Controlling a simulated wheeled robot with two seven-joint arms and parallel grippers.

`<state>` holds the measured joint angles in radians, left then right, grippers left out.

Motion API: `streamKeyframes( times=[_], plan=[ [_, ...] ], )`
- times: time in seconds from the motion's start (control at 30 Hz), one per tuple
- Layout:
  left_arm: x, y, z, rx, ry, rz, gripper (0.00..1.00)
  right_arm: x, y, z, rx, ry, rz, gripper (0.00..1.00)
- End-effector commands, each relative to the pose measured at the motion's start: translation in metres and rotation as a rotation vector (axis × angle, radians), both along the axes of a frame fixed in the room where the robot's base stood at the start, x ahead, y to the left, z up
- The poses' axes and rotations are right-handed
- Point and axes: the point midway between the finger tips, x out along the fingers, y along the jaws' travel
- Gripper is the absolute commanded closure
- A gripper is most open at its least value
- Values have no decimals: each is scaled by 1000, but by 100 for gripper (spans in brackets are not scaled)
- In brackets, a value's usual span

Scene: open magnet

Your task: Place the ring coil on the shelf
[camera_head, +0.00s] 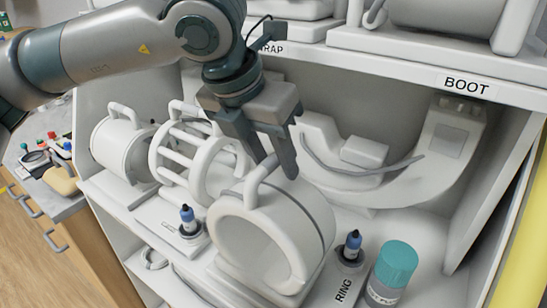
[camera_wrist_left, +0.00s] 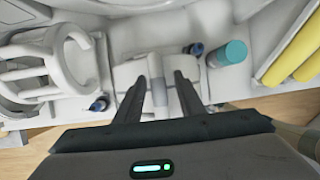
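The ring coil (camera_head: 312,222) is a thick white cylinder with a wide opening and a curved handle (camera_head: 262,172) on top. It stands on the shelf (camera_head: 425,288) beside the RING label (camera_head: 343,290). My left gripper (camera_head: 276,168) points down at the handle with its two dark fingers apart. In the left wrist view the handle (camera_wrist_left: 158,92) shows between the open fingers (camera_wrist_left: 160,80), with a gap on each side. I cannot tell how far down the fingers reach. My right gripper is not in view.
A teal-capped bottle (camera_head: 393,268) and a blue-capped vial (camera_head: 352,245) stand right of the coil. Another vial (camera_head: 188,220) stands left. A barred cage coil (camera_head: 190,150) and another cylinder (camera_head: 120,150) are further left. The upper shelf edge (camera_head: 400,65) overhangs.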

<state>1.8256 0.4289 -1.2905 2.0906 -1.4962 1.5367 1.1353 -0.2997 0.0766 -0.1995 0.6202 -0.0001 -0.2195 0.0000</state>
Motion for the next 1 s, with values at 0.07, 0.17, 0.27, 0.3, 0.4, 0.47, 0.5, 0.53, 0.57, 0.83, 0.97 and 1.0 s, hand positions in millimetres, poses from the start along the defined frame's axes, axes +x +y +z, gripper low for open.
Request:
streamKeyframes(
  times=[0.07,0.17,0.27,0.3,0.4,0.47,0.5,0.53,0.57,0.83,0.97,1.0],
  plan=[
    [0,1,2,-1,-1,1,64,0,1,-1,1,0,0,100],
    [-1,2,7,-1,-2,1,64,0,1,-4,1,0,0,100],
    [-4,5,15,-1,-3,2,64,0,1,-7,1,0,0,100],
    [-5,6,20,-2,-4,2,64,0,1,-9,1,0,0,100],
    [-9,11,34,-3,-4,3,64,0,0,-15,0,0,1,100],
    [-12,13,43,-3,-4,4,64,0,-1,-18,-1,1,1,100],
    [-15,16,50,-3,-4,3,64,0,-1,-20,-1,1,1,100],
    [-17,17,55,-3,-4,3,64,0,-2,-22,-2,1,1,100],
    [-18,18,60,-3,-5,3,64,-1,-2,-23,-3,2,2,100],
    [-29,29,98,-2,-3,3,64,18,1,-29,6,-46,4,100],
    [-32,32,107,-1,-2,1,64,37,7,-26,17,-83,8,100],
    [-33,33,109,-1,-2,1,64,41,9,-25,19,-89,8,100]
  ],
)
